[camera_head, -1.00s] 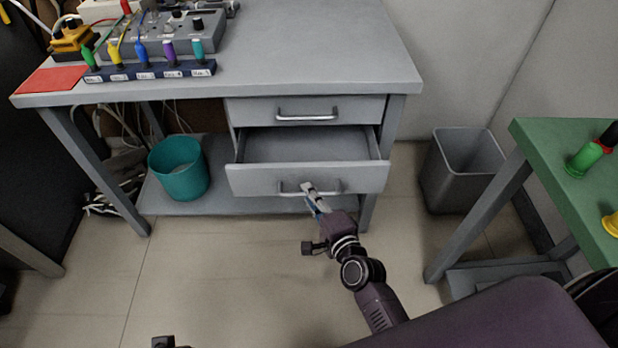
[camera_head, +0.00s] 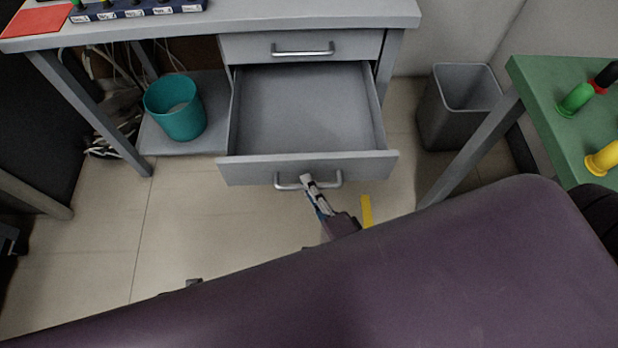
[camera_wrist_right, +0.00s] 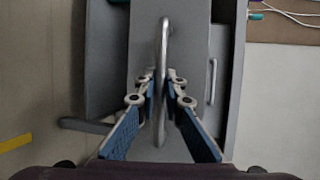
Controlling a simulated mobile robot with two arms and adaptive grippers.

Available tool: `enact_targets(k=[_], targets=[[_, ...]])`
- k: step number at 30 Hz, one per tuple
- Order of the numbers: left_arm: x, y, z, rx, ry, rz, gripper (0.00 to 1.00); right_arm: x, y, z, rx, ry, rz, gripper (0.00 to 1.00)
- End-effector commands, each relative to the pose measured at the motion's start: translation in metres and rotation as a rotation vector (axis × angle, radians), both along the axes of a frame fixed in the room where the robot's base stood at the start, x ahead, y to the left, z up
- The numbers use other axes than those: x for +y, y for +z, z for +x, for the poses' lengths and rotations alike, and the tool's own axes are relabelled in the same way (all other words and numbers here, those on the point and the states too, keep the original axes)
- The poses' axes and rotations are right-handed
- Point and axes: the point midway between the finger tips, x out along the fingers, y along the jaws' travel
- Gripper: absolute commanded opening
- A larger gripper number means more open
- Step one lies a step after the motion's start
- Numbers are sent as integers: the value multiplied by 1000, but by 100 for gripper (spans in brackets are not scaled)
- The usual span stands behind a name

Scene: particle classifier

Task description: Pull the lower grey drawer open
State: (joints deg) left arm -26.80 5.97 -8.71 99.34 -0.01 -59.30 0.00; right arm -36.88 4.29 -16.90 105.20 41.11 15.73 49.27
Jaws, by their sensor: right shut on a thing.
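The lower grey drawer (camera_head: 240,170) stands well out from the grey desk, and its inside looks empty. Its metal bar handle (camera_head: 335,180) is on the front panel. My right gripper (camera_head: 308,181) is shut on this handle. In the right wrist view the handle (camera_wrist_right: 164,45) runs between the two blue-padded fingers of the right gripper (camera_wrist_right: 161,90). The upper drawer (camera_head: 245,46) is closed, with its own handle (camera_head: 302,54). My left gripper is not in view.
A teal bin (camera_head: 180,118) stands on the desk's low shelf at the left. A grey bin (camera_head: 450,125) stands on the floor at the right, near a green table (camera_head: 550,130). A yellow strip (camera_head: 366,211) shows on the floor. My purple body covers the foreground.

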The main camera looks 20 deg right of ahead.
Motion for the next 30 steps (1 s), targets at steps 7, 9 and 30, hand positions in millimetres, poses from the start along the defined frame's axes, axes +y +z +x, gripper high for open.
enact_targets(k=[7,9,30], targets=[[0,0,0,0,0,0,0,0,-1,0,1,1,0,11],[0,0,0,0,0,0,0,0,-1,0,1,1,0,19],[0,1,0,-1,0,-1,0,-6,7,-47,5,3,-2,27]])
